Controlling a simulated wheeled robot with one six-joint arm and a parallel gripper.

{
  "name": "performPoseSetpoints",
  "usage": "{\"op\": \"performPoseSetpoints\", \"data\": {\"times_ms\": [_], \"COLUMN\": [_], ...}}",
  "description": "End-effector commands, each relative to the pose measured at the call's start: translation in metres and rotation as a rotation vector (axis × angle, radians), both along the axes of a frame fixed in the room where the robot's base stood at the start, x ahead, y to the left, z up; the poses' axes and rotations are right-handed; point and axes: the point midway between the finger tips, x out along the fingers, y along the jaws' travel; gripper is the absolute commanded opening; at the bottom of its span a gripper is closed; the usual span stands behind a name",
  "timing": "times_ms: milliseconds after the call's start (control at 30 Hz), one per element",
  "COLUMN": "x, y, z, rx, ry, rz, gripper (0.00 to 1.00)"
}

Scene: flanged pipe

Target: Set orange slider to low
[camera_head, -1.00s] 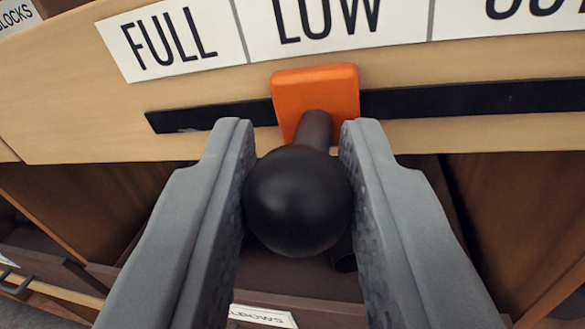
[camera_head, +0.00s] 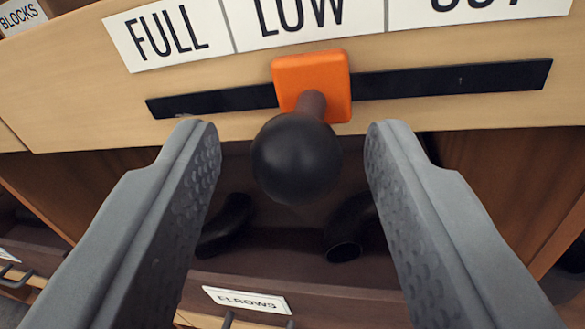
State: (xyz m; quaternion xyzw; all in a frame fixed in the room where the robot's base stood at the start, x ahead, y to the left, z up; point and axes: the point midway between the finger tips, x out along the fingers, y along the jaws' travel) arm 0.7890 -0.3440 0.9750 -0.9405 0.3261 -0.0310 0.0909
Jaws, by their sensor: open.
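The orange slider (camera_head: 335,88) sits on a black horizontal slot (camera_head: 450,81) in a light wooden panel. A dark stem with a black ball knob (camera_head: 296,157) sticks out from it toward me. The slider stands below the LOW label (camera_head: 290,15), right of the FULL label (camera_head: 165,32). My gripper (camera_head: 294,130) is open, with one grey finger on each side of the knob. Gaps show between the knob and both fingers, so neither touches it.
A third label (camera_head: 470,8), cut off at the top, is at the right. Below the panel is an open compartment with black curved pipe pieces (camera_head: 343,243) and an ELBOWS label (camera_head: 247,300) on its front. A BLOCKS label (camera_head: 20,15) is at the upper left.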

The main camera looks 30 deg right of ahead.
Motion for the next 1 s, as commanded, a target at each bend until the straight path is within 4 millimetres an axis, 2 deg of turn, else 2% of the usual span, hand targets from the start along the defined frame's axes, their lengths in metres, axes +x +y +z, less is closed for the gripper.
{"op": "performPoseSetpoints", "data": {"times_ms": [700,1000], "x": [-0.098,-0.121], "y": [0.078,0.096], "z": [0.001,0.0], "rx": [-0.001,-0.001], "ry": [-0.001,-0.001], "rz": [0.001,0.001], "gripper": [0.44,0.44]}}
